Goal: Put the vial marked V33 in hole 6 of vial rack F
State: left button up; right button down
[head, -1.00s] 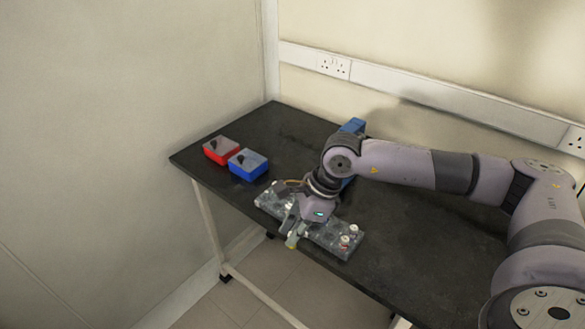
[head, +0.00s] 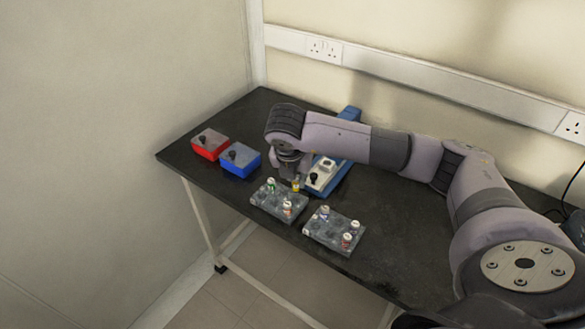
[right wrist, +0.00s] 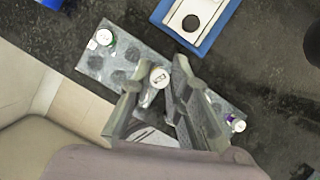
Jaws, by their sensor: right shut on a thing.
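In the head view my right gripper (head: 294,177) points down at the back edge of the left grey vial rack (head: 263,204). It is shut on a vial with a yellowish body (head: 296,186). In the right wrist view this vial's white cap (right wrist: 160,77) shows between the fingers, with marks too small to read. A green vial (head: 271,184) and a white-capped reddish vial (head: 288,207) stand in the left rack. I cannot read which rack is F or which vial is V33.
A red box (head: 210,144) and a blue box (head: 240,159) stand to the left. A blue device with a white top (head: 322,172) stands right of the gripper, close behind the racks. The racks lie near the black table's front edge.

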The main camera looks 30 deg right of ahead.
aim_at(296, 186)
jog(key=shift+w+d, duration=0.1)
jog(key=shift+s+f+m+b, duration=0.2)
jog(key=shift+f+m+b, duration=0.15)
jog(key=shift+f, duration=0.6)
jog(key=shift+f+b, duration=0.5)
jog(key=shift+f, duration=0.45)
pick_arm(q)
jog(key=shift+s+a+f, duration=0.2)
jog(key=shift+s+f, duration=0.45)
jog(key=shift+f, duration=0.2)
jog(key=shift+w, duration=0.2)
jog(key=shift+s+f+b, duration=0.1)
jog(key=shift+f+b, duration=0.5)
pick_arm(e)
jog(key=shift+w, duration=0.1)
pick_arm(q)
jog(key=shift+f+b, duration=0.75)
jog(key=shift+f, duration=0.05)
pick_arm(e)
jog(key=shift+f, duration=0.55)
pick_arm(q)
jog(key=shift+f+b, duration=0.5)
jog(key=shift+b, duration=0.05)
pick_arm(e)
jog(key=shift+f, duration=0.45)
